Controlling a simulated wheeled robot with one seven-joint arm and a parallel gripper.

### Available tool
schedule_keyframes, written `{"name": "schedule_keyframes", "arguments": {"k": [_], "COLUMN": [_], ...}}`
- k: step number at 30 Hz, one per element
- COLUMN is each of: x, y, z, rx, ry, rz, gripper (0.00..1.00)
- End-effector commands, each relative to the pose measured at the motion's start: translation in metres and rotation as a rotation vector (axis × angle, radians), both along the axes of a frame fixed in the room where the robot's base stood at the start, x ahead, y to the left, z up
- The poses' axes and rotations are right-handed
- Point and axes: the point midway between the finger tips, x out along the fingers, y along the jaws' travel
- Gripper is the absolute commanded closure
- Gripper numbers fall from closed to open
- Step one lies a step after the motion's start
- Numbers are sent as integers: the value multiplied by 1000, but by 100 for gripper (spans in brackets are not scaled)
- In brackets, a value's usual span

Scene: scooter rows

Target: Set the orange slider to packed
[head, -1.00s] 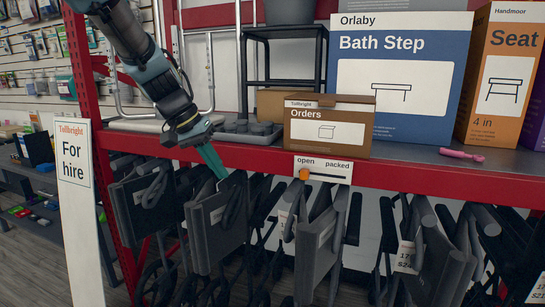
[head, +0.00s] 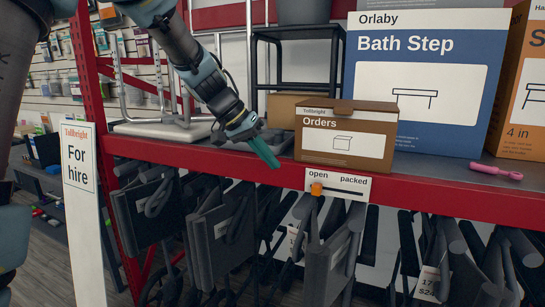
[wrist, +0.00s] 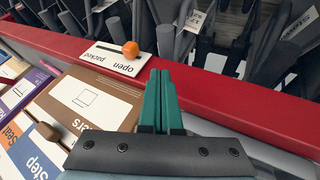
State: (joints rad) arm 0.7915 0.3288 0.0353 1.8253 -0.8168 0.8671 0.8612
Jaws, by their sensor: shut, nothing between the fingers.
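The orange slider (head: 316,189) sits at the "open" end, the left end, of a white plate (head: 345,183) on the red shelf edge. A dark slot runs right from it under "packed". In the wrist view the orange slider (wrist: 130,49) shows ahead and to the left of the fingertips, on the upside-down plate (wrist: 110,62). My gripper (head: 276,166) is shut and empty, with teal fingers, at the red shelf edge, up and left of the slider and apart from it. The shut fingers also show in the wrist view (wrist: 161,74).
A brown Orders box (head: 345,172) stands on the shelf just above the plate. A blue Bath Step box (head: 465,125) and a pink-handled item (head: 495,172) are to the right.

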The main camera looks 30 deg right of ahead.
Motion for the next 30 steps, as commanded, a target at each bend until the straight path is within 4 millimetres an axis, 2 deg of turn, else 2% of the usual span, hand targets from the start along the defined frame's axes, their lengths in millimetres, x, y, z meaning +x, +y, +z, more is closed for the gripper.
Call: {"name": "schedule_keyframes", "arguments": {"k": [10, 12, 18, 30], "x": [-15, -26, -43, -47], "y": [-40, -47, -58, -60], "z": [-56, -51, -53, -55], "rx": [4, 2, 2, 2], "ry": [4, 0, 1, 0], "rz": [0, -5, -1, 1], "gripper": [100, 100, 100, 100]}}
